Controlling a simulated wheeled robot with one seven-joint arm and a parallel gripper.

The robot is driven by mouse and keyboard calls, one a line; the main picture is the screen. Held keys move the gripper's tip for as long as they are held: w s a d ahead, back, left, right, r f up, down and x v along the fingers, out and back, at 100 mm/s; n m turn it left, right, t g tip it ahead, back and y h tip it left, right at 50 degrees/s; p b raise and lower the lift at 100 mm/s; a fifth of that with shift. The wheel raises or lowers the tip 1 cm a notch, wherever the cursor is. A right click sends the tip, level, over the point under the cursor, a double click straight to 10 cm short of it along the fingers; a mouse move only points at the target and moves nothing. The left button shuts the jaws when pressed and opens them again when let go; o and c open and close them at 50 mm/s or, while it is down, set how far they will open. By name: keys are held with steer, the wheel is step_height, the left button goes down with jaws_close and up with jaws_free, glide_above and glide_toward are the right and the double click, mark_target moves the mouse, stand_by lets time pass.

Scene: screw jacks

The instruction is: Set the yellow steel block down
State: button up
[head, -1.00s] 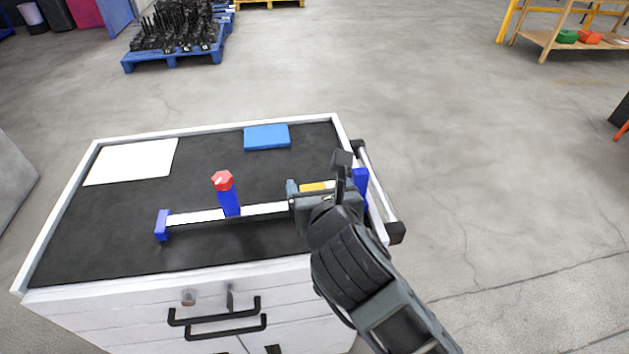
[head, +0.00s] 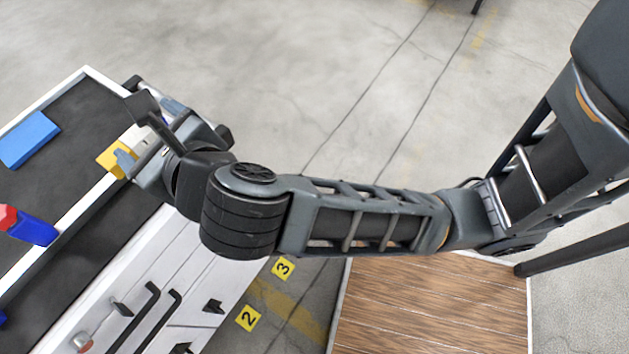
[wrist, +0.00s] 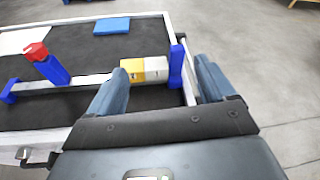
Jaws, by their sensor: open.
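The yellow steel block (wrist: 131,68) sits at the white bar (wrist: 80,81) near its right end, with a pale grey-white block (wrist: 157,69) right beside it. Whether it rests on the bar or just behind it I cannot tell. In the head view the yellow block (head: 110,160) is partly hidden by my gripper (head: 140,165). My gripper (wrist: 160,68) is open, its fingers spread left and right, with both blocks seen beyond the gap. I see no finger closed on the yellow block.
A blue post (wrist: 176,66) stands at the bar's right end, and a blue screw jack with a red top (wrist: 45,62) stands left. A blue pad (wrist: 112,26) and a white sheet (wrist: 22,40) lie on the dark bench top. A rail runs along the bench's right edge.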

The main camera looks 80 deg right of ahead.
steer(key=s+d+r+n+t+h, duration=0.2)
steer(key=s+d+r+n+t, duration=0.15)
steer(key=s+n, duration=0.25)
steer(key=s+d+r+n+t+h, duration=0.1)
steer(key=s+d+r+n+t, duration=0.1)
steer(key=s+d+n, duration=0.35)
steer(key=s+a+f+n+g+y, duration=0.2)
steer(key=s+a+f+n+y, duration=0.2)
steer(key=s+n, duration=0.4)
steer(key=s+a+f+n+g+y, duration=0.2)
steer(key=s+n, duration=0.6)
steer(key=n, duration=1.1)
steer(key=a+f+y, duration=0.2)
steer(key=a+y, duration=0.1)
steer(key=shift+s+a+f, duration=0.3)
steer(key=shift+s, duration=0.1)
